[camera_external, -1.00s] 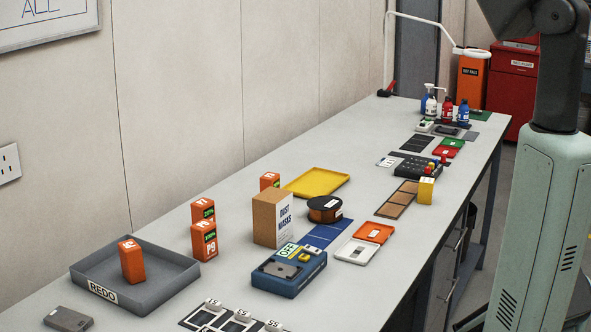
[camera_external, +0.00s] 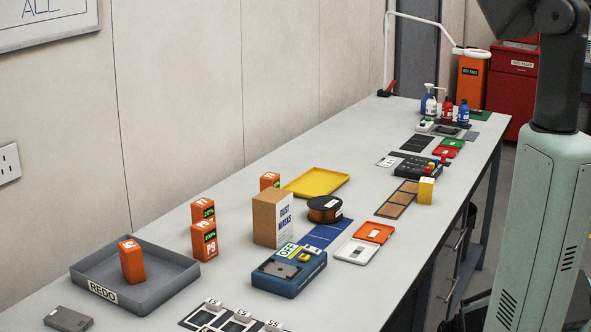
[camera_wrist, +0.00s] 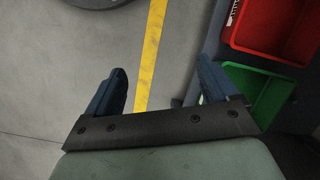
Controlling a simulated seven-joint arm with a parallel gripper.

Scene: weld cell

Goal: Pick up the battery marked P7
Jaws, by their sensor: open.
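Several orange batteries stand on the grey bench. One marked P9 (camera_external: 204,241) stands left of the dust masks box, with another orange battery (camera_external: 203,212) behind it. One (camera_external: 132,262) stands inside the grey REDO tray (camera_external: 160,295); its mark is too small to read surely. Another (camera_external: 269,181) is partly hidden behind the dust masks box. I cannot read P7 on any of them. My gripper (camera_wrist: 160,85) shows in the wrist view, open and empty, over the floor beside the bench. It is not visible in the external view.
The dust masks box (camera_external: 272,218) stands by a blue OFF-marked charger (camera_external: 288,272). In the wrist view, a red bin (camera_wrist: 270,30) and green bin (camera_wrist: 265,95) are at right.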

